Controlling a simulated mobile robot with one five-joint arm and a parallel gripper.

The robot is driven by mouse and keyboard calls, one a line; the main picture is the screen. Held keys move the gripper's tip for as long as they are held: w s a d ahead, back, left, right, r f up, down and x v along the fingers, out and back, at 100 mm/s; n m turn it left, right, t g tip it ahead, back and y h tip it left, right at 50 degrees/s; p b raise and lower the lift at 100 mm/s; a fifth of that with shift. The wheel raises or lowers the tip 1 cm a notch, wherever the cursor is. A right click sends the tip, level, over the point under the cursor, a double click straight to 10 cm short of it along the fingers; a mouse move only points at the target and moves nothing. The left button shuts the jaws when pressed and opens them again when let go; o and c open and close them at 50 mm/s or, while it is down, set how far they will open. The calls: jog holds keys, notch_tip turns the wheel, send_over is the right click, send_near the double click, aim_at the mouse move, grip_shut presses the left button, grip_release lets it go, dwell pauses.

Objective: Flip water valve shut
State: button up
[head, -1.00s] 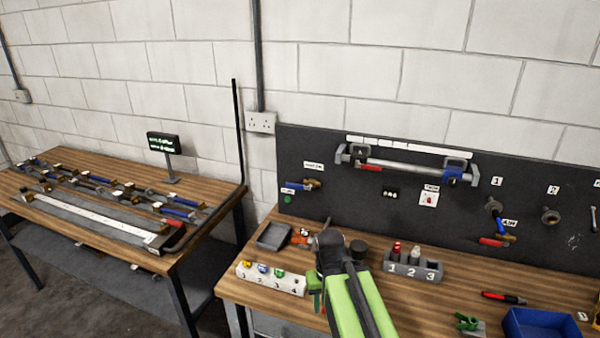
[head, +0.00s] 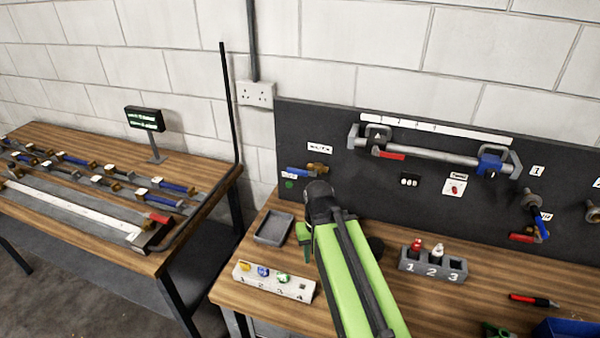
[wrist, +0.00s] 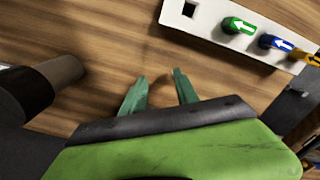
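The water valve (head: 317,169) is mounted at the left end of the dark pegboard, under a small white label too blurred to read surely. It has a brass body and a blue lever lying nearly level, pointing left. My gripper is on the green arm in front of the board, below and nearer than the valve. Its fingers are mostly hidden in the head view. In the wrist view my gripper (wrist: 160,88) has its two green fingers apart with nothing between them, above the wooden bench. The valve is not seen in the wrist view.
A white block (head: 273,281) with coloured arrow knobs, a grey tray (head: 273,228) and a numbered grey holder (head: 432,265) stand on the bench. A caliper-like bar (head: 430,155) and a red-and-blue-handled fitting (head: 533,228) hang on the board. A second table (head: 75,200) is left.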

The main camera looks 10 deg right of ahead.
jog(key=shift+w+f, duration=0.15)
jog(key=shift+w, duration=0.15)
jog(key=shift+s, duration=0.15)
jog(key=shift+c, duration=0.2)
